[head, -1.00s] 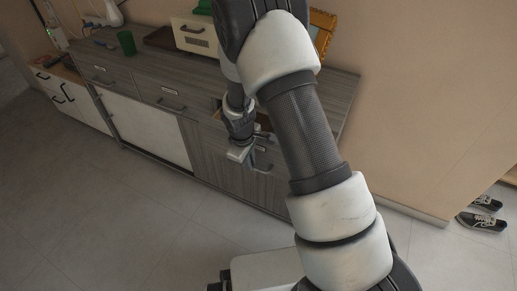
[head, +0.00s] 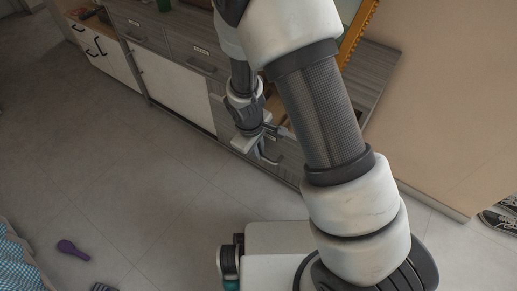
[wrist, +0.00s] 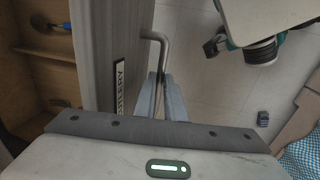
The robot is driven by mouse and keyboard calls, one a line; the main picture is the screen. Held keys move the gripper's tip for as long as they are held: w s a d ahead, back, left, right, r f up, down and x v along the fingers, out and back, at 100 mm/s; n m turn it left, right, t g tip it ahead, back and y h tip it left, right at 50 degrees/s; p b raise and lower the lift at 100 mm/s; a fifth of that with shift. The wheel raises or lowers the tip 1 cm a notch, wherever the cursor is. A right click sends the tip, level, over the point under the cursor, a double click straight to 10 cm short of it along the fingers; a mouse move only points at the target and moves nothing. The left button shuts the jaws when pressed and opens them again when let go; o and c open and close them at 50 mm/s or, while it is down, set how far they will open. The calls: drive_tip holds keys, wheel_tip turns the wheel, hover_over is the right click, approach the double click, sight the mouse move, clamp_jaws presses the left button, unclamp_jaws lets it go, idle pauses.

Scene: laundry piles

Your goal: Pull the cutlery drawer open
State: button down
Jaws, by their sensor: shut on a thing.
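The cutlery drawer's grey wood-grain front (wrist: 112,30) stands in the wrist view, with a partly readable label (wrist: 119,86) on it. The drawer is out: its light brown interior (wrist: 45,75) shows to the left of the front, with a blue-handled item (wrist: 58,26) in it. A grey bar handle (wrist: 153,36) sticks out from the front. My gripper (wrist: 161,82) is shut on this handle. In the head view my gripper (head: 267,152) is at the right part of the cabinet, low in front of it, and my arm hides much of the drawer.
The grey cabinet (head: 155,33) runs along the wall, with a white door (head: 170,83) to the left. Open tiled floor (head: 130,170) lies before it. A purple item (head: 71,249) and blue patterned cloth (head: 14,262) lie at lower left. Dark shoes (head: 497,220) are at right.

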drive_tip(key=c, duration=1.8)
unclamp_jaws()
drive_tip(key=s+r+p, duration=0.1)
drive_tip(key=r, duration=0.4)
drive_tip(key=s+a+r+p, duration=0.1)
drive_tip(key=r, duration=0.5)
drive_tip(key=a+r+p, duration=0.1)
drive_tip(key=r+p, duration=0.1)
drive_tip(key=r, duration=0.4)
drive_tip(key=shift+s+r, duration=0.1)
drive_tip(key=shift+s, duration=0.3)
drive_tip(key=s+d+r+m+t, duration=0.1)
drive_tip(key=d+r+m, duration=0.1)
drive_tip(key=d+r, duration=0.3)
drive_tip(key=s+d+r+m, duration=0.1)
drive_tip(key=d+r+m, duration=0.1)
drive_tip(key=r, duration=0.5)
drive_tip(key=s+d+r+m+t+y, duration=0.1)
drive_tip(key=s+d+r+m+t, duration=0.2)
drive_tip(key=s+d+r+m, duration=0.6)
drive_tip(key=r+p, duration=0.6)
drive_tip(key=s+r+n+p, duration=0.1)
drive_tip(key=r+p, duration=0.4)
drive_tip(key=r, duration=0.1)
drive_tip(key=s+a+r+n+p, duration=0.1)
drive_tip(key=r+p, duration=0.5)
drive_tip(key=shift+r+p, duration=0.35)
